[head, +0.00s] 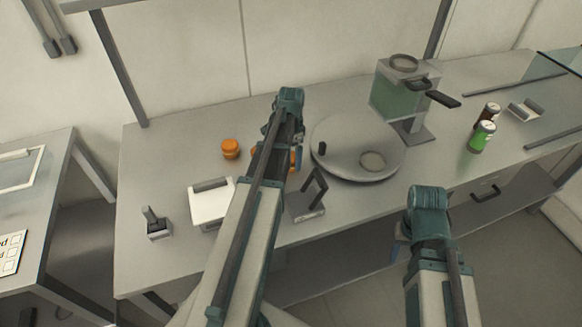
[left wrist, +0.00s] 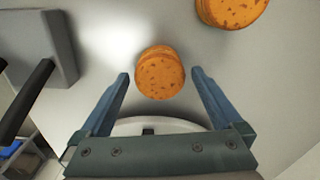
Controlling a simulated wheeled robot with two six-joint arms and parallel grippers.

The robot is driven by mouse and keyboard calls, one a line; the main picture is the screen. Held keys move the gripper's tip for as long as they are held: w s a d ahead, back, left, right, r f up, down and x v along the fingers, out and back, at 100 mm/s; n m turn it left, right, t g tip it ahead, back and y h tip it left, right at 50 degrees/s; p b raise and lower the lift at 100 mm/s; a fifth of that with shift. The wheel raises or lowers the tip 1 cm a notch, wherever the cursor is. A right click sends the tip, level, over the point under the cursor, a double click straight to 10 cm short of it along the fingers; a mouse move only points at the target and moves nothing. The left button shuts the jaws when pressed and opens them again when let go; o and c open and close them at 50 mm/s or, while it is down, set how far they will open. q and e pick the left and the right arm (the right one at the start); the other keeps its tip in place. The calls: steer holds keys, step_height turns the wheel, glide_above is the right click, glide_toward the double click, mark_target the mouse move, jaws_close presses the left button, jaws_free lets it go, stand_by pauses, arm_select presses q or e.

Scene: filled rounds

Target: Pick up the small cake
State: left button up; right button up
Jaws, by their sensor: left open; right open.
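A small round orange cake (left wrist: 160,72) with darker specks lies on the grey counter, between the fingertips of my open left gripper (left wrist: 160,76) in the left wrist view. No finger visibly touches it. A second orange cake (left wrist: 231,10) is cut by the top edge of that view. In the head view one orange cake (head: 231,149) stands clear left of my left arm. More orange (head: 295,158) shows beside the arm, mostly hidden by it. My left gripper's fingers are hidden there. My right gripper (head: 400,243) hangs in front of the counter, away from the cakes.
A round grey plate (head: 340,135) lies right of my left arm. A black-handled grey block (head: 307,206) and a white-topped box (head: 210,204) stand near the front edge. A machine with a green container (head: 395,95) and two cans (head: 482,136) are further right.

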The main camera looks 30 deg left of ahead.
mark_target(291, 157)
arm_select(q)
steer(key=shift+f+b, duration=0.45)
steer(key=shift+f, duration=0.45)
arm_select(e)
steer(key=shift+f, duration=0.8)
arm_select(q)
steer(key=shift+r, duration=0.1)
steer(key=c, duration=0.8)
steer(key=shift+o, duration=0.2)
steer(key=shift+r, duration=0.15)
arm_select(e)
steer(key=shift+r, duration=0.15)
arm_select(q)
step_height(291, 157, up, 10)
steer(key=p, duration=1)
arm_select(e)
step_height(291, 157, up, 10)
